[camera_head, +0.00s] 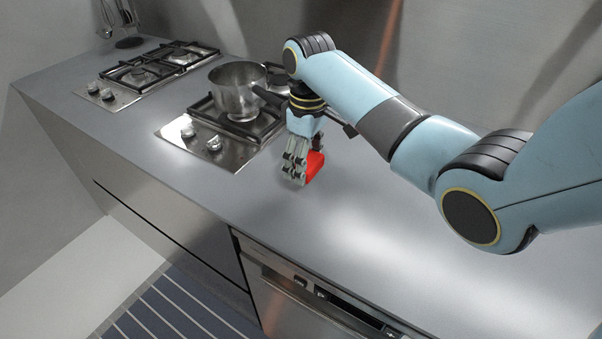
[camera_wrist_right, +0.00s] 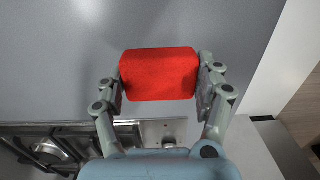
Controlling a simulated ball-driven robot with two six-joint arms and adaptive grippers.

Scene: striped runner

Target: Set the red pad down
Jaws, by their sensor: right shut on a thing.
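The red pad (camera_head: 314,166) is in my right gripper (camera_head: 297,172), low over the grey counter beside the nearer stove. In the right wrist view the red pad (camera_wrist_right: 159,74) is a rounded red block, held between the two fingers of my right gripper (camera_wrist_right: 160,78), one on each side. In the head view the fingers hide part of the pad. I cannot tell whether its underside touches the counter. My left gripper is in neither view.
A steel pot (camera_head: 236,92) stands on the nearer gas hob (camera_head: 207,143), close to my right wrist. A second hob (camera_head: 150,70) lies farther back at the left. The counter (camera_head: 345,225) is clear in front and to the right. A striped runner (camera_head: 175,308) lies on the floor.

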